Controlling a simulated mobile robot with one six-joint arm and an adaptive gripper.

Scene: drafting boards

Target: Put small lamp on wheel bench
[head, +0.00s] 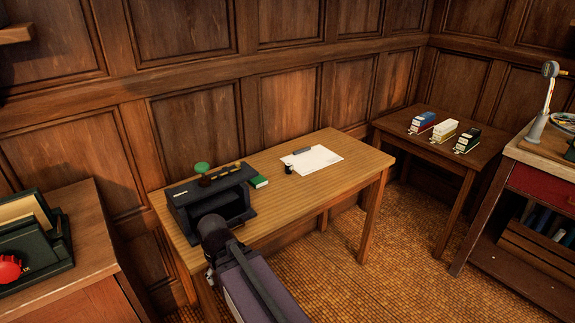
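I cannot tell for sure which thing is the small lamp. A grey stand with a round base, pale stem and rounded head (541,100) is upright on the right-hand bench (525,150), which has a red drawer front. A small round green-topped thing (202,168) is by the black desk organiser (210,198) on the middle table. The bench at right carries a ring-shaped thing, cut by the picture edge, possibly a wheel. My arm reaches up from the bottom to the organiser's front; my gripper (214,232) is dark there, its fingers not distinguishable.
The middle table (330,188) also holds white paper (312,159), a small dark pot (288,169) and a green box (259,182). A left cabinet (92,225) holds a dark green case with a red knob. Floor between the tables is clear.

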